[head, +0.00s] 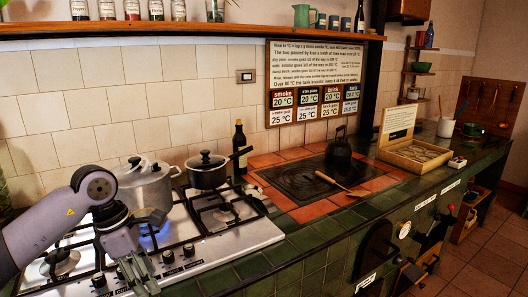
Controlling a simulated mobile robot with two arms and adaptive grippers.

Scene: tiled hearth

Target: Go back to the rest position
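My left arm comes in from the left, over the front left of the steel gas hob (225,243). My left gripper (138,278) points down at the hob's front edge, near the black control knobs (168,257). Its fingers are small and partly cut off by the lower picture edge, so I cannot tell whether they are open or shut. No held object shows. My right gripper is not in view.
A steel pot (146,186) stands behind my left wrist, with blue flame near it. A black saucepan (207,170) stands on a rear burner.

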